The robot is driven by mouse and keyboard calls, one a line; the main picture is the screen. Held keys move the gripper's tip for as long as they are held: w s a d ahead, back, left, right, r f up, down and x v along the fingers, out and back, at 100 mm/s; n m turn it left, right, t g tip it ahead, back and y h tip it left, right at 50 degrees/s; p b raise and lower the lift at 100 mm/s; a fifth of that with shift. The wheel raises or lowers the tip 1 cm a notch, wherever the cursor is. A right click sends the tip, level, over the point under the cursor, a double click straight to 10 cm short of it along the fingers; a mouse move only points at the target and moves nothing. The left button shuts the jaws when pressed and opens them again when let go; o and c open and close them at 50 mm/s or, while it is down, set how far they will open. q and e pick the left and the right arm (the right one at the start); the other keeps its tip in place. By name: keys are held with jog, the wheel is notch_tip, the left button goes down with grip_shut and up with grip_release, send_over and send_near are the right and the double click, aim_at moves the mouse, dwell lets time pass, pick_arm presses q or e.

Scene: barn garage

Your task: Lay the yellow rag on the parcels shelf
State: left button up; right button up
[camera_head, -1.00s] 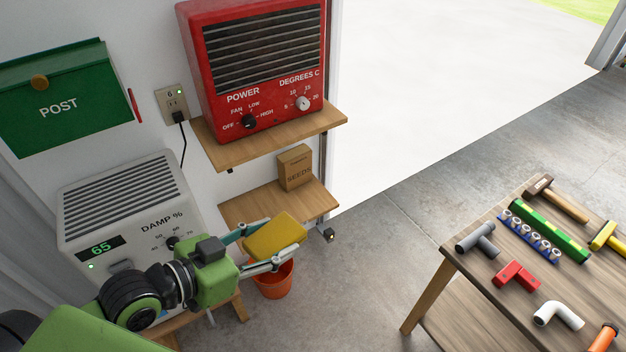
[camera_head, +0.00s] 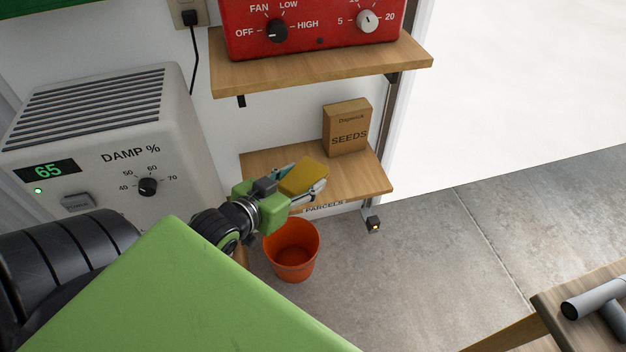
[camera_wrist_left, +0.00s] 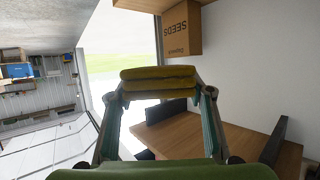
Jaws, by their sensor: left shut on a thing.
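My left gripper (camera_head: 305,188) is shut on the folded yellow rag (camera_head: 302,176). In the head view the rag overlaps the parcels shelf (camera_head: 355,184), the lower wooden shelf with a PARCELS label on its front edge. In the left wrist view the rag (camera_wrist_left: 158,78) sits between the fingertips, with the SEEDS box (camera_wrist_left: 181,28) beyond it. I cannot tell whether the rag touches the shelf. My right gripper is not in view.
The SEEDS box (camera_head: 347,127) stands at the shelf's back right. An upper shelf (camera_head: 320,68) with a red heater (camera_head: 310,25) hangs above. An orange bucket (camera_head: 291,250) stands on the floor below. A grey dehumidifier (camera_head: 110,140) is at left, a workbench (camera_head: 590,290) at lower right.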

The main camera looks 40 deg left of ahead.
pick_arm(q)
jog(key=shift+n+y, duration=0.5)
jog(key=shift+y, duration=0.1)
jog(key=w+a+f+b, duration=0.1)
jog(key=w+f+b, duration=0.1)
jog(key=w+f, duration=0.2)
jog(key=w+a+f+b, duration=0.2)
jog(key=w+f+b, duration=0.1)
jog(key=w+f, duration=0.1)
jog(key=w+a+f+b, duration=0.1)
jog(key=w+f+b, duration=0.1)
jog(key=w+f, duration=0.2)
jog(key=shift+w+a+f, duration=0.2)
jog(key=shift+f, duration=0.4)
jog(key=shift+w+a+f, duration=0.2)
jog(key=shift+f, duration=0.4)
jog(key=shift+w+a+f+b, duration=0.1)
jog(key=shift+w+f+b, duration=0.2)
jog(key=shift+w+f, duration=0.3)
jog(key=shift+f, duration=0.1)
notch_tip(320, 180, down, 3)
jog(key=shift+r+b, duration=0.1)
jog(key=shift+b, duration=0.75)
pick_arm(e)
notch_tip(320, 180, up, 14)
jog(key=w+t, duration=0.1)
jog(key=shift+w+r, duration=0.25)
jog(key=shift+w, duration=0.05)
